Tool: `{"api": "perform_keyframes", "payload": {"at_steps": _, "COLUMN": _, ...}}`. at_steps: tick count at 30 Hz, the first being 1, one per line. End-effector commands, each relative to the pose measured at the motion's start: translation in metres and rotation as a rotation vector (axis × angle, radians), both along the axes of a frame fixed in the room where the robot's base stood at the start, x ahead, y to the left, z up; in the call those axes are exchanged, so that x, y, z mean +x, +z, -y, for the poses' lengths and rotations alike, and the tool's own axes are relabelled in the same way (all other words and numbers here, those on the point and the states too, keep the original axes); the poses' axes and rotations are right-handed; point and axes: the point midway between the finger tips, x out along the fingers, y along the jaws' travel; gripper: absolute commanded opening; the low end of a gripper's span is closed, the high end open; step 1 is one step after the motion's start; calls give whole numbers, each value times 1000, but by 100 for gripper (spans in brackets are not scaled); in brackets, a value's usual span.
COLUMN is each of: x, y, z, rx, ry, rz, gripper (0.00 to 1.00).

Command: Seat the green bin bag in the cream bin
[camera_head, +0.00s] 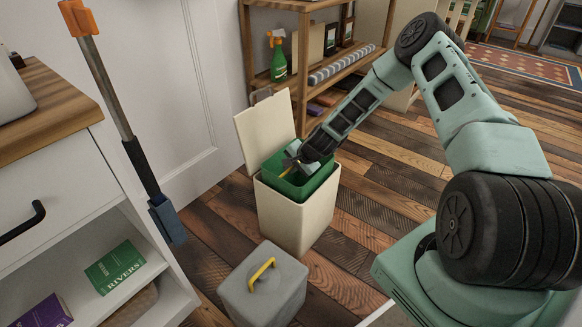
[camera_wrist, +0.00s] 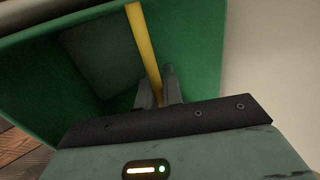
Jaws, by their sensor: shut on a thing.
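The cream bin (camera_head: 295,217) stands on the plank floor with its lid (camera_head: 265,127) tipped up at the back. The green bin bag (camera_head: 313,184) shows as a box-like green liner at the bin's mouth, its upper part above the bin's rim. My gripper (camera_head: 291,167) is over the bag, shut on a yellow strip of it. In the wrist view my gripper (camera_wrist: 160,92) is closed around the yellow strip (camera_wrist: 143,45), which crosses the open green bag (camera_wrist: 205,50). The bag's lower part is hidden inside the bin.
A grey box with a yellow handle (camera_head: 262,288) stands in front of the bin. A white cabinet (camera_head: 75,190) and a leaning pole (camera_head: 115,95) are at left. A wooden shelf (camera_head: 249,50) with a green spray bottle (camera_head: 278,63) stands behind. Floor right of the bin is clear.

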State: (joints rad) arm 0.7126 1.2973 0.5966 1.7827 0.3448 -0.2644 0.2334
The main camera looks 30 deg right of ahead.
Motion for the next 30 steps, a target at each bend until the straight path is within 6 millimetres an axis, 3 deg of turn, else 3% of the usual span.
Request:
{"api": "perform_keyframes", "payload": {"at_steps": 12, "x": 0, "y": -33, "z": 0, "rx": 0, "ry": -1, "rz": 0, "gripper": 0}}
{"api": "perform_keyframes", "payload": {"at_steps": 29, "x": 0, "y": -40, "z": 0, "rx": -1, "ry": -1, "rz": 0, "gripper": 0}}
{"api": "perform_keyframes", "payload": {"at_steps": 30, "x": 0, "y": -40, "z": 0, "rx": -1, "ry": -1, "rz": 0, "gripper": 11}}
